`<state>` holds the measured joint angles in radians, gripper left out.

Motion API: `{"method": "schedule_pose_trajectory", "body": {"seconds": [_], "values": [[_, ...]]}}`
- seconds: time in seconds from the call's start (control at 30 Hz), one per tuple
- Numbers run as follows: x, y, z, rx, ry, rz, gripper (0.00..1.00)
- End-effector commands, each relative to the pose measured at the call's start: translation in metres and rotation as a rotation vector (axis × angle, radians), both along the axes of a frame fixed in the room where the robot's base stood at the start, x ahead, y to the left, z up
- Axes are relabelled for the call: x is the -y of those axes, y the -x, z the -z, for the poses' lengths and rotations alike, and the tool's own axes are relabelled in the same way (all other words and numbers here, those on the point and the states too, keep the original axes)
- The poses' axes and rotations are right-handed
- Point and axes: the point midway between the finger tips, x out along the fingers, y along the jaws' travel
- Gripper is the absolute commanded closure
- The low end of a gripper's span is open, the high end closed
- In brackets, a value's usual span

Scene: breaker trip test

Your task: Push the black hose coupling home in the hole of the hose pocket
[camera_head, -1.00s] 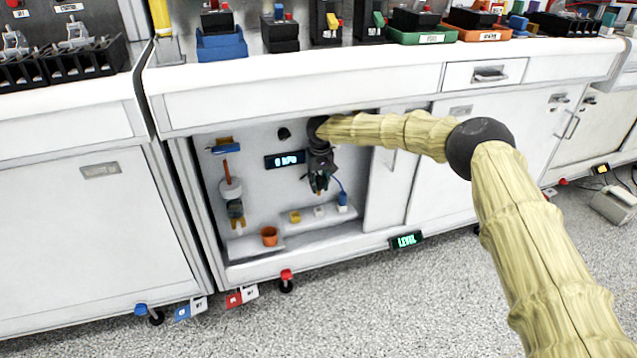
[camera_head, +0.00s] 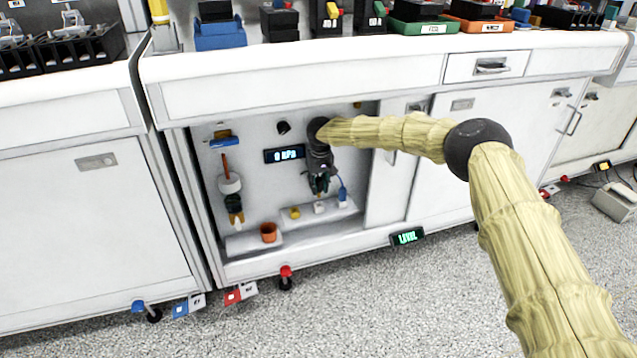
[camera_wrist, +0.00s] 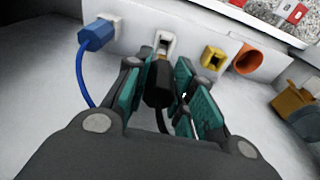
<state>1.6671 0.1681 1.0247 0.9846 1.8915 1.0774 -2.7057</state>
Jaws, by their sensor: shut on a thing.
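The black hose coupling (camera_wrist: 157,86) is between the teal finger pads of my gripper (camera_wrist: 160,100), which is shut on it; a black hose trails back from it. Just ahead of the coupling's tip stands a small white block with a slot (camera_wrist: 165,44), which looks like the hose pocket. The tip is close to it; I cannot tell whether they touch, and the hole's inside is hidden. In the head view my gripper (camera_head: 320,186) points down inside the open cabinet bay, just above the white block (camera_head: 319,207) on the ledge.
A blue plug (camera_wrist: 96,34) with a blue cable sits in a white block to the left. A yellow socket (camera_wrist: 213,57) and an orange cup (camera_wrist: 248,60) stand to the right. A display (camera_head: 284,155) is on the back wall. The closed cabinet door (camera_head: 392,190) bounds the bay's right.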

Motion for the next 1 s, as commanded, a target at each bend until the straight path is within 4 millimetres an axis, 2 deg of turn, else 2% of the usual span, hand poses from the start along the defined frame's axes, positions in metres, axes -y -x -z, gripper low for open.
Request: {"method": "schedule_pose_trajectory", "body": {"seconds": [0.1, 0.3, 1.0], "values": [[-0.001, 0.0, 0.012, -0.001, 0.0, -0.001, 1.0], [-0.001, 0.0, 0.02, 0.0, 0.0, -0.002, 1.0], [-0.001, 0.001, 0.021, -0.001, -0.001, -0.002, 1.0]]}}
